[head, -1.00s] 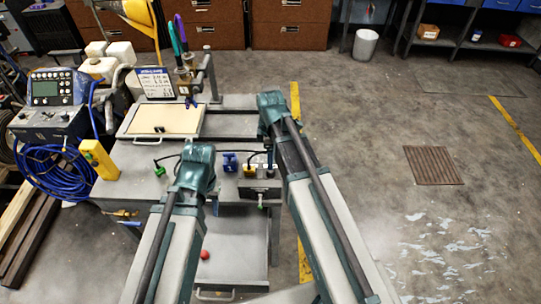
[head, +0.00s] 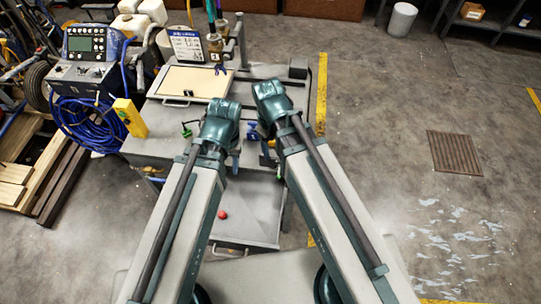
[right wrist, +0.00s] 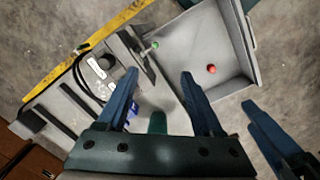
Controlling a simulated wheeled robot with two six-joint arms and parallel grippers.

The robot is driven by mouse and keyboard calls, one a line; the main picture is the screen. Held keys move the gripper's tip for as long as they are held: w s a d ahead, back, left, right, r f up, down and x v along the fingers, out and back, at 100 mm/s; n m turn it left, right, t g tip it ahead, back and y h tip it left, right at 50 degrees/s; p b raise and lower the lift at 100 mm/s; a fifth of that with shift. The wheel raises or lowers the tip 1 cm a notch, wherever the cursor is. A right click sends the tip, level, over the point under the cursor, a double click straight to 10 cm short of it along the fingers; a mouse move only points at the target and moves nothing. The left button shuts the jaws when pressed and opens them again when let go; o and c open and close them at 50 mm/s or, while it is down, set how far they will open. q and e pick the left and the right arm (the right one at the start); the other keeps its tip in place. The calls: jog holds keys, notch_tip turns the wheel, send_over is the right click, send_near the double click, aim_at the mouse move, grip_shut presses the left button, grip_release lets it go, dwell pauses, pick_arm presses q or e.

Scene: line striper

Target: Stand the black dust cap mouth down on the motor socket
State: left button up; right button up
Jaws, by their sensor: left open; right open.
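My right gripper (right wrist: 159,73) is open and empty in the right wrist view, its two blue fingers pointing over the bench and the lower tray. A small round black part (right wrist: 107,62) lies beyond its left finger, near white labels on the bench; I cannot tell whether it is the dust cap or the motor socket. My left gripper (head: 236,158) is low over the bench's front in the head view, mostly hidden by its arm. One blue finger of it (right wrist: 270,132) shows at the right of the wrist view. The arms hide much of the bench front.
A lower tray (head: 262,236) with a red ball (head: 222,215) sticks out at the front. A cream panel (head: 192,82), a yellow block (head: 130,118) and a black block (head: 298,68) are on the bench. Open floor lies to the right.

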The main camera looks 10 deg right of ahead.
jog(key=s+m, duration=0.1)
jog(key=s+a+m, duration=0.1)
jog(key=s, duration=0.1)
jog(key=s+a+m, duration=0.1)
jog(key=shift+s+a+m, duration=0.15)
jog(key=shift+s+m, duration=0.15)
